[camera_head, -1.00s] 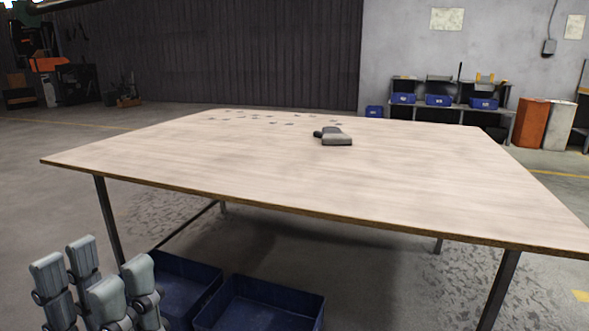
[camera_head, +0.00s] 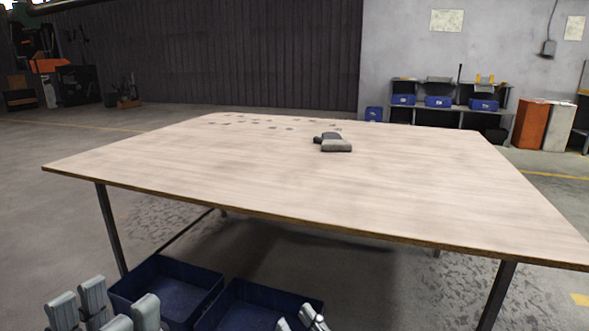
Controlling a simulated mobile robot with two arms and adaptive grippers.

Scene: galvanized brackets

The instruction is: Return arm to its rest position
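My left gripper (camera_head: 105,312) is at the lower left corner, in front of the table and beside the blue bins. Its grey finger pads point upward with a gap between them, and nothing shows between them. My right gripper (camera_head: 303,318) just shows at the bottom edge, in front of the right-hand bin. Only some pale finger parts show, so its opening cannot be told. The wooden table (camera_head: 300,185) stands ahead of both grippers. Small flat grey pieces (camera_head: 247,122) lie scattered near its far left edge, too small to make out.
A grey and dark object (camera_head: 333,143) lies on the table toward the back. A shelf with blue boxes (camera_head: 438,102) and an orange cabinet (camera_head: 530,123) stand behind. Most of the tabletop is clear.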

